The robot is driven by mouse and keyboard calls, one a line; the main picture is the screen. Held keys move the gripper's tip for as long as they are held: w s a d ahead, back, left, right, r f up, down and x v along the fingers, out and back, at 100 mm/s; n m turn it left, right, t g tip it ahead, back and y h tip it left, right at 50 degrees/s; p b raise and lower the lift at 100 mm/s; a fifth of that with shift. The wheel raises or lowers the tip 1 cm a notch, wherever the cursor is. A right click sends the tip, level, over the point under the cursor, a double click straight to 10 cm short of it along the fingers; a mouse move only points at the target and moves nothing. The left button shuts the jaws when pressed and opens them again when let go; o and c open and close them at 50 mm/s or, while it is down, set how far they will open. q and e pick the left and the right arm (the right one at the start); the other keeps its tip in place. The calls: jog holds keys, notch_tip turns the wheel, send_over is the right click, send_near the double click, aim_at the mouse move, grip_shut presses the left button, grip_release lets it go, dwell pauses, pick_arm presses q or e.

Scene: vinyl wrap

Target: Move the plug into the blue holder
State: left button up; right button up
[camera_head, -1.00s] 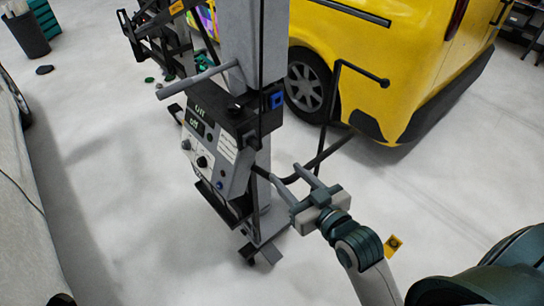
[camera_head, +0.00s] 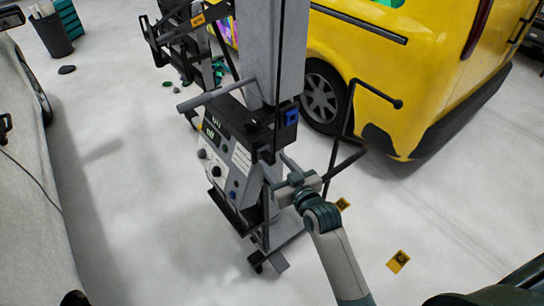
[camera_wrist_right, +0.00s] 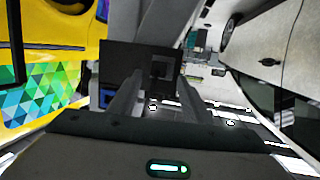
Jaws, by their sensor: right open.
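The blue holder (camera_head: 291,117) sits on the right side of the black box (camera_head: 266,134) on the grey post. A blue part beside the black box, likely the same holder, shows in the wrist view (camera_wrist_right: 106,97). My right gripper (camera_head: 276,168) is open, just below and in front of the holder, close to the control panel's right side. In the wrist view its two fingers stand apart before the black box (camera_wrist_right: 125,58), with nothing clearly held between them. I cannot make out the plug for certain; the fingers hide part of this area. My left gripper is not in view.
The control panel (camera_head: 222,160) stands left of the gripper, below the grey post (camera_head: 281,50). A bent black bar (camera_head: 345,125) rises to the right. A yellow van (camera_head: 430,60) is behind, a light car (camera_head: 25,190) at left.

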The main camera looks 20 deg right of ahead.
jog(key=shift+x, duration=1.25)
grip_shut()
jog(key=c, duration=1)
grip_release()
jog(key=shift+c, duration=0.2)
grip_shut()
jog(key=shift+s+d+p, duration=0.35)
jog(key=shift+s+p, duration=0.2)
jog(key=shift+p, duration=0.05)
jog(key=shift+a, duration=0.1)
jog(key=shift+s, duration=0.2)
